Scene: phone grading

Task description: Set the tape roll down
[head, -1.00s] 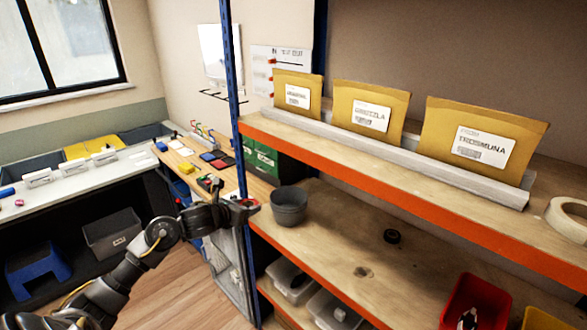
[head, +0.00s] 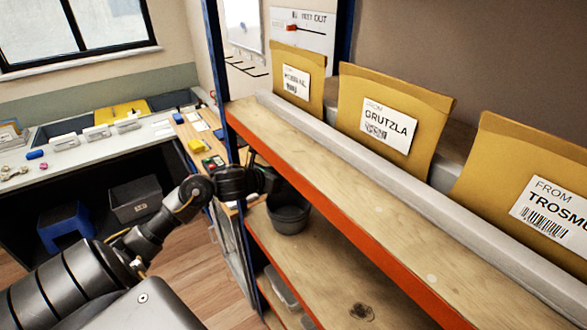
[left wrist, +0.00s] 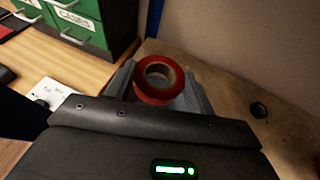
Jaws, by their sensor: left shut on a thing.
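My left gripper (left wrist: 160,88) is shut on a red tape roll (left wrist: 146,92) with a pale core, which sits between its grey fingers in the left wrist view. In the head view my left gripper (head: 268,181) is by the blue rack post, at the left end of the lower shelf (head: 318,262). The tape roll cannot be made out there. A dark grey pot (head: 289,218) stands on that shelf, just below and right of the gripper. My right gripper is not in view.
The upper shelf's orange edge (head: 330,228) runs close to my left gripper. Yellow envelopes (head: 387,108) stand along the upper shelf. Green drawers (left wrist: 80,22) stand at the left.

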